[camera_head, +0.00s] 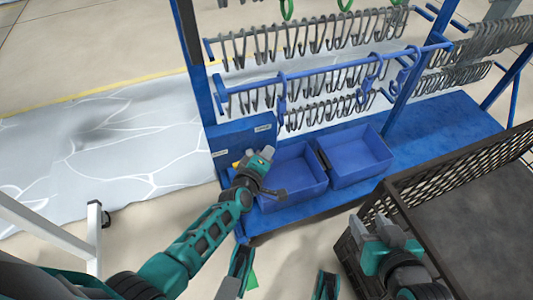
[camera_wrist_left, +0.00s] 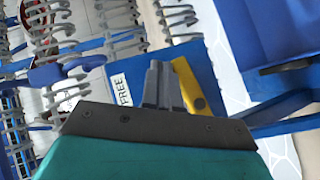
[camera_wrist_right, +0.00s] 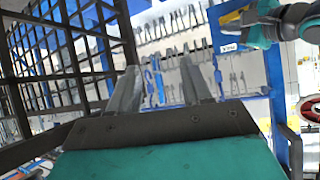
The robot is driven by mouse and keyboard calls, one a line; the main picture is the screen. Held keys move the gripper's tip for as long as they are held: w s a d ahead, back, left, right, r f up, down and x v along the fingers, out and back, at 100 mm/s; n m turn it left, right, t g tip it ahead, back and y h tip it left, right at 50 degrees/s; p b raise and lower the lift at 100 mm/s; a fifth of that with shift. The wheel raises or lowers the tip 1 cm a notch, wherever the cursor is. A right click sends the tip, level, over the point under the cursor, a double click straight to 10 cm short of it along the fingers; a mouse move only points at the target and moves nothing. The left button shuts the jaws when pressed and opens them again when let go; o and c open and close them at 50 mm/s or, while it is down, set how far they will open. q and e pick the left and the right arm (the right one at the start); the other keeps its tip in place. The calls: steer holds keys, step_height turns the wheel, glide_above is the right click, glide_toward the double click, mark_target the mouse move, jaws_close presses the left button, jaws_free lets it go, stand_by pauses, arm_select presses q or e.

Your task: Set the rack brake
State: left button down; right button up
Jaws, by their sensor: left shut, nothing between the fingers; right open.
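The blue rack (camera_head: 203,75) stands in front of me with a blue panel (camera_head: 235,137) at its lower left. The panel bears two small white labels; one reads FREE (camera_wrist_left: 121,90) in the left wrist view. A yellow brake lever (camera_wrist_left: 190,88) lies against the panel, and a bit of it shows in the head view (camera_head: 236,165). My left gripper (camera_head: 264,153) is shut and empty right beside the lever; contact is unclear. In the left wrist view its fingers (camera_wrist_left: 163,85) partly cover the lever. My right gripper (camera_head: 372,224) is open and empty, away from the panel.
Two blue bins (camera_head: 269,203) (camera_head: 334,179) sit on the rack's blue base, close to my left gripper. Rows of grey hooks hang above. A dark mesh cart (camera_head: 470,155) stands at the right, beside my right gripper.

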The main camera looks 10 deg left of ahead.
arm_select(q)
steer(key=shift+s, duration=0.1)
steer(key=p+v, duration=0.5)
steer(key=v, duration=0.7)
steer(key=shift+s, duration=0.4)
arm_select(e)
steer(key=shift+s+d+r, duration=0.15)
steer(key=shift+d+r, duration=0.2)
steer(key=shift+r, duration=0.25)
steer(key=shift+s+d+r, duration=0.15)
steer(key=shift+d+r, duration=0.2)
steer(key=shift+r, duration=0.25)
